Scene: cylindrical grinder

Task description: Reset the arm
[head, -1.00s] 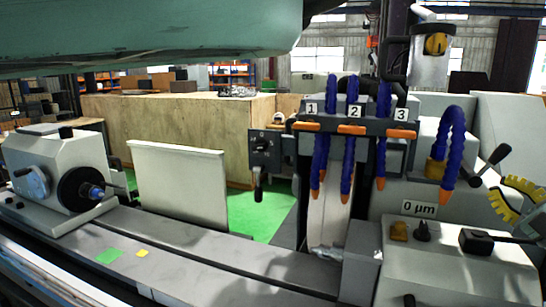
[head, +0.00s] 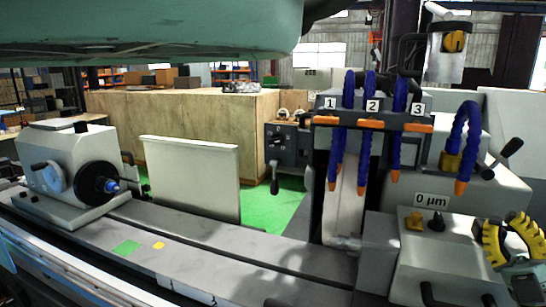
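My gripper (head: 503,219) is at the right edge of the head view, in front of the grinder's light control housing (head: 445,255).
The workhead (head: 62,170) with its dark round chuck stands at the left on the long grey machine table (head: 200,235). A pale upright panel (head: 190,180) stands behind the table. Blue coolant hoses (head: 365,140) hang over the wheel area. Green floor (head: 270,205) is open behind.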

